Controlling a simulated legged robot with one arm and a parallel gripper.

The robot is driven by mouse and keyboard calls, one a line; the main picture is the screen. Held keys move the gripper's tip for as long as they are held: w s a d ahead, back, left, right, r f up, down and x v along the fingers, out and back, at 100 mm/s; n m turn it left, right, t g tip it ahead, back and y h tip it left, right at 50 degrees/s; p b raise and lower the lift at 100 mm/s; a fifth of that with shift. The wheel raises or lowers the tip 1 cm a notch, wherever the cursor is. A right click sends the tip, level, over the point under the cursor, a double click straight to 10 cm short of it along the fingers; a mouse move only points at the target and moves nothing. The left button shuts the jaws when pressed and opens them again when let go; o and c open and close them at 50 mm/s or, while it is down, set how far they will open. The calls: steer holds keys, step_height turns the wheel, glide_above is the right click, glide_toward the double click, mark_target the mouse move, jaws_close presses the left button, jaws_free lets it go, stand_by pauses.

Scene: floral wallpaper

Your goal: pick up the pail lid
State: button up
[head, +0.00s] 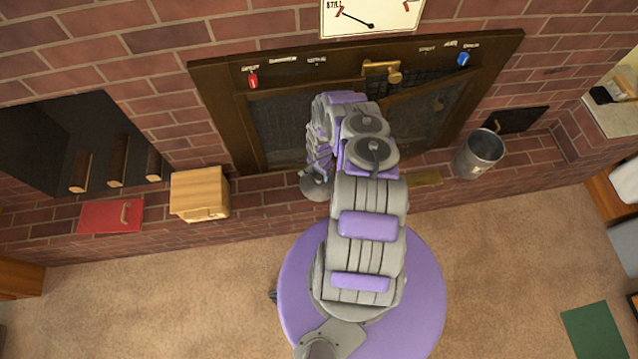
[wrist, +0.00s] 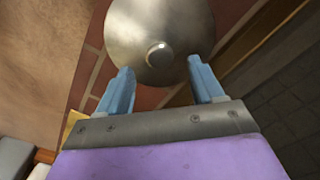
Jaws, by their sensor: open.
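The pail lid is a round grey metal disc with a small knob in its middle; in the wrist view the lid (wrist: 160,22) fills the top centre. In the head view the lid (head: 316,187) shows at the brick ledge, partly hidden by my arm. My gripper (wrist: 160,70) is open, its two blue fingers either side of the knob's line and overlapping the lid's lower edge in the picture. Nothing is visibly held between them. I cannot tell whether the fingers touch the lid. The metal pail (head: 478,154) stands upright and open at the ledge's right part.
A wooden box (head: 199,193) and a red panel (head: 111,216) are left of the lid. Behind is a dark-framed fireplace screen (head: 224,105) with a partly swung door (head: 430,105). A flat brass-coloured piece (head: 426,179) lies between my arm and the pail. Carpet (head: 150,290) is clear in front.

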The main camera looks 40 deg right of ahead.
mark_target(319, 178)
steer(key=f, duration=0.1)
steer(key=f+b, duration=0.1)
steer(key=f, duration=0.1)
steer(key=shift+d+f, duration=0.1)
steer(key=shift+d, duration=0.2)
steer(key=shift+a+f, duration=0.1)
steer(key=shift+f, duration=0.25)
steer(key=shift+a+f, duration=0.1)
steer(key=shift+a, duration=0.45)
steer(key=shift+d+f, duration=0.1)
steer(key=shift+d, duration=0.45)
steer(key=c, duration=0.5)
steer(key=shift+a, duration=0.4)
steer(key=c, duration=0.6)
jaws_close()
steer(key=shift+d, duration=0.1)
